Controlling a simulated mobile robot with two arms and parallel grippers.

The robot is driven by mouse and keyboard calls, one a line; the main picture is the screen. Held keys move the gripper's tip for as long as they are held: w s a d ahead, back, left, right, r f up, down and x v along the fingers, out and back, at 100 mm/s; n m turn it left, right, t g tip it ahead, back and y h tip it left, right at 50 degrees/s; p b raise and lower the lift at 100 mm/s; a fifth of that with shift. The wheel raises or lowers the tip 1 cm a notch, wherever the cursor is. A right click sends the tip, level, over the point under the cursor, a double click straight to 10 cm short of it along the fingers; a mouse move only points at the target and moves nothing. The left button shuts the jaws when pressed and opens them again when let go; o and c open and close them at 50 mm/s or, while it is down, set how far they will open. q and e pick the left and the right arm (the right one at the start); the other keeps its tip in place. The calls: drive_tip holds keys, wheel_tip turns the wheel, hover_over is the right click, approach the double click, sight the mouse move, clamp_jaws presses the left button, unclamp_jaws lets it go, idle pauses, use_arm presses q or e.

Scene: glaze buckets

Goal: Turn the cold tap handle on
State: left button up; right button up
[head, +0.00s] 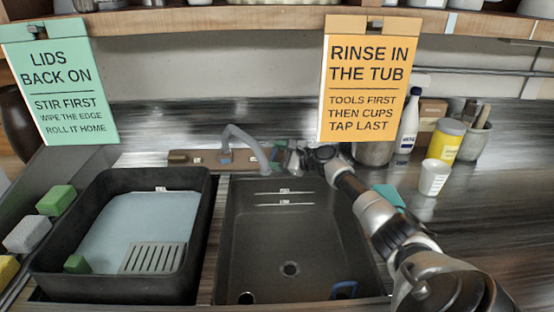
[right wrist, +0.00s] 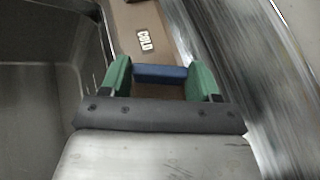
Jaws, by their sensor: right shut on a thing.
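The grey curved tap (head: 243,136) rises from a brown base (head: 185,157) behind the two basins. The blue cold tap handle (right wrist: 160,74) shows in the right wrist view, lying crosswise beside a COLD label (right wrist: 145,40) on the brown base. My right gripper (head: 284,154) reaches to the right end of the base. In the right wrist view its green fingers stand at both ends of the blue handle, shut on it. In the head view the gripper hides the handle. My left gripper is not in view.
A dark sink (head: 257,250) with a drain lies in front of the tap. A black tub (head: 45,278) with pale liquid stands left. A white bottle (head: 408,125), a yellow jar (head: 446,140) and a white cup (head: 433,178) stand right. Two signs hang from the shelf (head: 220,24).

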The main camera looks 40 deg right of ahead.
drive_tip(key=shift+n+g+y, duration=0.4)
drive_tip(key=shift+n+g, duration=0.1)
drive_tip(key=shift+n, duration=0.1)
drive_tip(key=o, duration=0.9)
